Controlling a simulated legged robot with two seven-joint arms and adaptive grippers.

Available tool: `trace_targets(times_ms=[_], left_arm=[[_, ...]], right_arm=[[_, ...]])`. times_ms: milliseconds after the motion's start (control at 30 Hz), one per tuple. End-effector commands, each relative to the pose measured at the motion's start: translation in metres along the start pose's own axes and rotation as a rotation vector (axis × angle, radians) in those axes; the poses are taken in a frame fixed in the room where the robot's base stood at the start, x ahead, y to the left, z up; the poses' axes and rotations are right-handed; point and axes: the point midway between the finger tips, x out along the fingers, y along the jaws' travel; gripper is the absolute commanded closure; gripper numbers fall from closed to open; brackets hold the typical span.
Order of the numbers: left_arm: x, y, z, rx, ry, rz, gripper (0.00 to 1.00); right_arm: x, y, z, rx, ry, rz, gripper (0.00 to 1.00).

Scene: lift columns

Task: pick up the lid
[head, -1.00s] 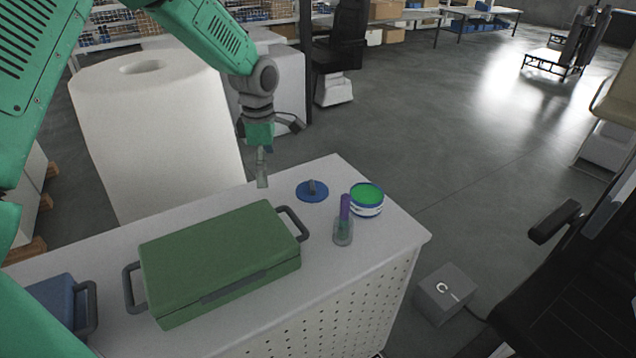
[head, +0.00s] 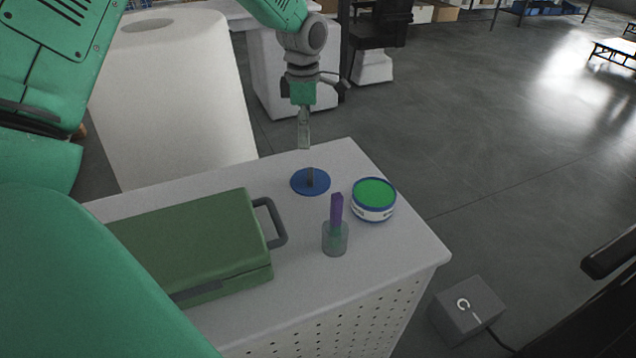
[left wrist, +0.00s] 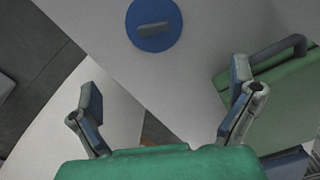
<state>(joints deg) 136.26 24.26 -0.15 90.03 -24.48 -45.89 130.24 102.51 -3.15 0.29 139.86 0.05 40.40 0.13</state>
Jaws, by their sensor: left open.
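The lid is a flat blue disc (head: 299,184) with a grey upright handle, lying on the white table near its far edge. In the left wrist view the lid (left wrist: 167,36) lies at the top, beyond the fingertips, its bar handle slightly tilted. My left gripper (head: 304,147) hangs just above and behind the lid in the head view. It also shows in the left wrist view (left wrist: 166,92), its two fingers wide apart with nothing between them. It looks clear of the lid.
An open tub (head: 373,212) with green contents stands right of the lid. A clear cup (head: 335,240) holding a purple stick is in front. A white roll (head: 170,100) stands behind the table (head: 400,265).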

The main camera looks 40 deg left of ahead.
Motion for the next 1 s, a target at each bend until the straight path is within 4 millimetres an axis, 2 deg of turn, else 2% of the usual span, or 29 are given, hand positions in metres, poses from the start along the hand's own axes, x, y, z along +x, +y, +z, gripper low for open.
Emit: trace_targets(times_ms=[33, 133, 267, 533, 833, 1000], left_arm=[[0.009, 0.0, 0.001, 0.001, 0.001, 0.0, 0.0], [0.017, 0.002, 0.0, 0.001, 0.0, -0.002, 0.0], [0.034, 0.003, -0.003, 0.0, -0.001, -0.008, 0.0], [0.086, 0.004, -0.003, 0.0, -0.002, -0.008, 0.0], [0.108, 0.002, 0.001, 0.0, 0.001, -0.004, 0.0], [0.134, 0.005, 0.002, -0.001, 0.0, -0.005, 0.0]], right_arm=[[0.008, 0.0, 0.001, 0.0, 0.0, 0.0, 0.6], [0.014, 0.0, 0.001, 0.001, 0.0, 0.0, 0.6], [0.013, 0.0, 0.001, 0.001, 0.0, 0.001, 0.6], [0.012, 0.0, 0.001, 0.001, 0.0, 0.0, 0.6], [0.011, 0.0, 0.0, 0.0, 0.0, 0.0, 0.6], [0.008, 0.0, 0.0, 0.001, 0.0, 0.001, 0.6]])
